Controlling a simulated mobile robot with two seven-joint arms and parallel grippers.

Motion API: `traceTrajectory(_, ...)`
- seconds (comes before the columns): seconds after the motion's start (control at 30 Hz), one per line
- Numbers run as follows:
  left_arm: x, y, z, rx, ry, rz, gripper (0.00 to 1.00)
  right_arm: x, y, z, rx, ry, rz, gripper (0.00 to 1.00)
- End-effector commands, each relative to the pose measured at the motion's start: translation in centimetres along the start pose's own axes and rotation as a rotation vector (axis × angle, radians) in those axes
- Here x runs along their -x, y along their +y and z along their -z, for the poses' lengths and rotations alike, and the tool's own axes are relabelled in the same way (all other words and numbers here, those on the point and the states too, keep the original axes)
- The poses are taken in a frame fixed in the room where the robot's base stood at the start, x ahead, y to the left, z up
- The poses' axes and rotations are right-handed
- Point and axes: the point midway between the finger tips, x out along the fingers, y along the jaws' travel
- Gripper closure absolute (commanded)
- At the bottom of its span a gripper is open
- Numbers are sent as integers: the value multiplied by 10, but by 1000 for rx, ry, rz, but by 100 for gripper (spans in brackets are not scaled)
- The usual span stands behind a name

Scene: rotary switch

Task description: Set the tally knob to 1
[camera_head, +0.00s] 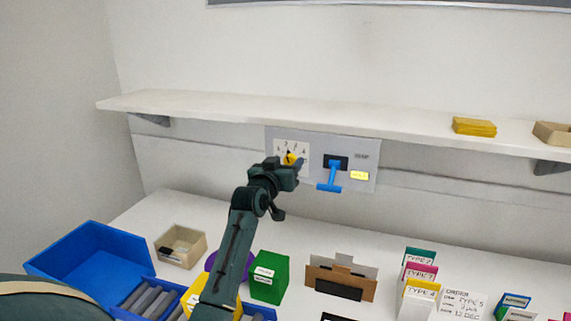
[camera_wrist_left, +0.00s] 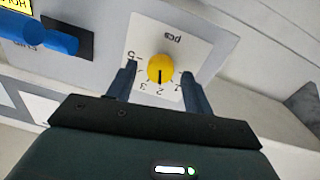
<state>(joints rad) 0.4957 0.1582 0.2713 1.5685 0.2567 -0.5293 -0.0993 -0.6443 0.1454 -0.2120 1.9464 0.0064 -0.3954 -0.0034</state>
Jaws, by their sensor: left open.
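The tally knob (camera_wrist_left: 161,67) is a round yellow knob on a white dial plate (camera_wrist_left: 203,45), seen upside down in the left wrist view. Its black pointer line faces down in that picture, at about the 2; the 1 lies toward the right finger. My left gripper (camera_wrist_left: 159,73) is open, with one finger on each side of the knob; I cannot tell whether they touch it. In the head view the knob (camera_head: 291,158) is partly hidden behind my left gripper (camera_head: 296,166). My right gripper is not in view.
A blue lever handle (camera_head: 331,180) and a lit yellow display (camera_head: 359,175) are beside the dial on the grey panel (camera_head: 318,144). A white shelf (camera_head: 220,104) runs above. Below, the table holds a blue bin (camera_head: 85,250), a beige box (camera_head: 181,246) and card boxes.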

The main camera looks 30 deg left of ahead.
Motion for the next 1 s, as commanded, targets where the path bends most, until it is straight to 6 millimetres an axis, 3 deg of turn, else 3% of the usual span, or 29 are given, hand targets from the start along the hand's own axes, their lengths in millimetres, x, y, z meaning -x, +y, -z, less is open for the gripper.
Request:
traceTrajectory(0.07,0,0,0,0,0,0,50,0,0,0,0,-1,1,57)
traceTrajectory(0.6,0,0,0,1,0,0,93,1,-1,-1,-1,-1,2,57)
traceTrajectory(1.0,0,0,-1,99,4,-1,93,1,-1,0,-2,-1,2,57)
